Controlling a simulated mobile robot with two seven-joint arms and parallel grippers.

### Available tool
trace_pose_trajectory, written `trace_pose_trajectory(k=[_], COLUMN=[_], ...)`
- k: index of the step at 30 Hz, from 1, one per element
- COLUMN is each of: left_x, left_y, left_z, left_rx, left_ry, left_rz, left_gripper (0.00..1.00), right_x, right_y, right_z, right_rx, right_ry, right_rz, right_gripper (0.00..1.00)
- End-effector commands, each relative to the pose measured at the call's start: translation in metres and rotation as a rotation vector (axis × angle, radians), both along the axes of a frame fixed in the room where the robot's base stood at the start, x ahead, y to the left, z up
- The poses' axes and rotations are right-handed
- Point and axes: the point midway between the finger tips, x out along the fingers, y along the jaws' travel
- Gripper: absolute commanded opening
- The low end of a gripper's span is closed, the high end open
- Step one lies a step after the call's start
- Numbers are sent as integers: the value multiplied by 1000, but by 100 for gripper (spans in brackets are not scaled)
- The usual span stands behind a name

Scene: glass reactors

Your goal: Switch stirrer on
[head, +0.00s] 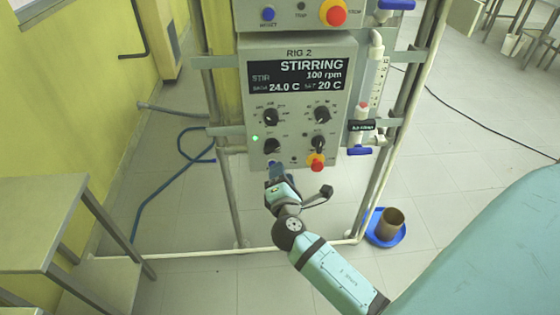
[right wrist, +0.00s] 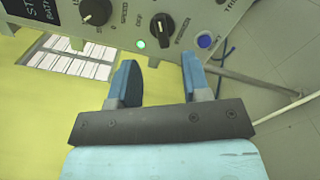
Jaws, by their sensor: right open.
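The RIG 2 control panel (head: 297,90) stands in front of me. Its display (head: 302,75) reads STIRRING, 100 rpm. The lower left black knob (head: 272,146) sits beside a lit green lamp (head: 255,138). In the right wrist view this knob (right wrist: 162,27), apparently the stirrer switch, lies between the lamp (right wrist: 140,44) and a blue button (right wrist: 205,40). My right gripper (head: 277,168) is just below the knob in the head view. My left gripper is out of view.
Other black knobs (head: 271,116) sit above. Metal frame posts flank the panel. A brown pot in a blue tray (head: 387,239) stands on the floor. A table (head: 45,215) is at left.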

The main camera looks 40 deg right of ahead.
Motion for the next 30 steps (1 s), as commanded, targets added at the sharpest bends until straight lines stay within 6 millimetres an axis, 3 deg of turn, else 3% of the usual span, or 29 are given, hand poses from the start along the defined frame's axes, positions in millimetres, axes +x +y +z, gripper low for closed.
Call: trace_pose_trajectory(k=[3, 9, 26, 30], left_x=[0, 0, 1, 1], left_y=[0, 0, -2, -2], left_z=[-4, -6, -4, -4], left_rx=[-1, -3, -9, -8], left_ry=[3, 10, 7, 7], left_rz=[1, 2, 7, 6], left_gripper=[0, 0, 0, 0], right_x=[-18, -33, -34, -38], right_y=[11, 20, 21, 24], right_z=[-2, 0, 0, -12], right_rx=[1, 1, 1, 84], right_ry=[1, 0, -1, 6], right_rz=[0, -1, 0, 24], right_gripper=[44, 44, 44, 44])
